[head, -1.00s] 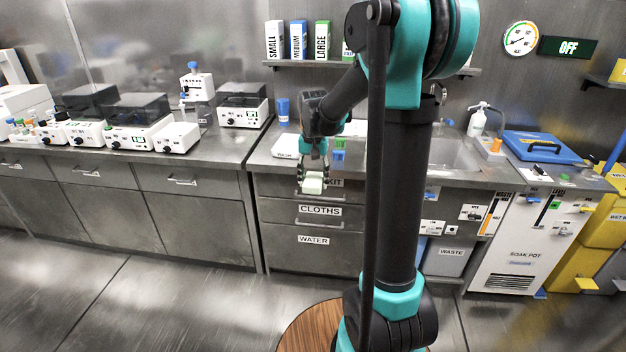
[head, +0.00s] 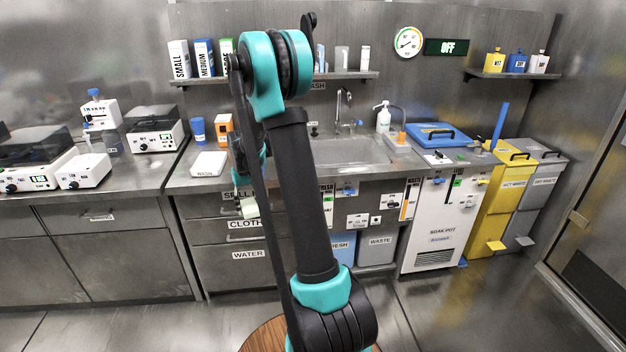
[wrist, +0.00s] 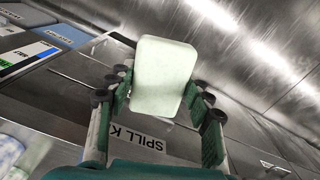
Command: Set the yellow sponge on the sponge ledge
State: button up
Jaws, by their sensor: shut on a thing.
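My gripper (wrist: 163,103) is shut on a pale, greenish-white block (wrist: 163,75) with rounded corners. The block looks like a sponge, but no clear yellow shows on it. In the head view the block (head: 249,207) hangs in front of the drawers below the counter's front edge, and my arm partly covers the gripper (head: 244,193). The wrist view shows a spill kit drawer label (wrist: 140,137) behind the block. I cannot make out a part marked as the sponge ledge in either view.
A sink (head: 345,151) is set into the counter right of my arm. A white wash tray (head: 208,164), a blue cup (head: 197,130) and an orange box (head: 223,128) stand on the left. A soap bottle (head: 383,118) and blue case (head: 437,134) stand right. Yellow bins (head: 499,190) are farther right.

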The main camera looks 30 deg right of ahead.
aim_at(410, 162)
jog(key=i+z, duration=0.15)
jog(key=z, duration=0.25)
jog(key=i+j+z, duration=0.15)
jog(key=z, duration=0.2)
jog(key=i+j+z, duration=0.1)
jog(key=z, duration=0.3)
